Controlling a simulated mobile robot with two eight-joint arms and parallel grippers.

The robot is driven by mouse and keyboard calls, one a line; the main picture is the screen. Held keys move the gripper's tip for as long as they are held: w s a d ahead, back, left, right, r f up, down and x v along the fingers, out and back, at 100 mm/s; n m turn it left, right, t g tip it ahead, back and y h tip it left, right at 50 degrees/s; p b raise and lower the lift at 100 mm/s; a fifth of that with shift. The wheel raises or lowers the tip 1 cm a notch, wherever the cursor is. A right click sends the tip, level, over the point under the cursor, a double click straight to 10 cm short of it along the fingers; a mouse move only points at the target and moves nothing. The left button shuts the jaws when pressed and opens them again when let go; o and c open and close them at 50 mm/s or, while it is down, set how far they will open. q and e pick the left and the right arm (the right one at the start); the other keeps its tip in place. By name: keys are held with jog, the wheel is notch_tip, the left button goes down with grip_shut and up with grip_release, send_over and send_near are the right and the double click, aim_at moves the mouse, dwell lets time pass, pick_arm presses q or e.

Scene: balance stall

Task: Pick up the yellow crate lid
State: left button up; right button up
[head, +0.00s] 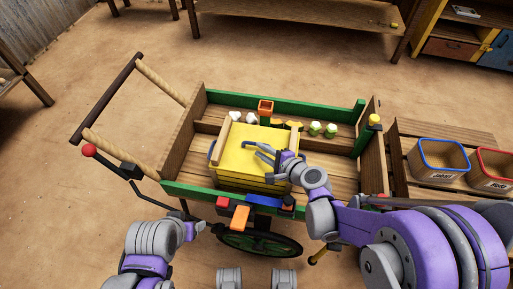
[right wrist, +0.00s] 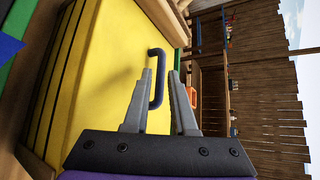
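The yellow crate lid (head: 235,158) lies flat on top of a yellow crate (head: 238,183) in the cart. The lid (right wrist: 110,65) fills the left of the right wrist view. Its dark blue bar handle (right wrist: 157,62) shows between my right fingertips in that view. My right gripper (head: 259,151) is over the lid; in the right wrist view its two grey fingers (right wrist: 160,75) are apart, so it is open. I cannot tell whether a finger touches the handle. My left gripper (head: 198,227) is low beside the cart's near side, away from the lid, its fingers too small to read.
The wooden cart (head: 178,142) has green side rails and holds small jars (head: 322,129) and an orange pot (head: 265,107) behind the crate. Blue-rimmed (head: 439,160) and red-rimmed (head: 492,170) bins stand on a slatted table at right. Wooden strips lie along the lid's edges.

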aim_at(252, 144)
jog(key=x, duration=0.4)
jog(key=shift+w, duration=0.2)
grip_shut()
dwell(1.2)
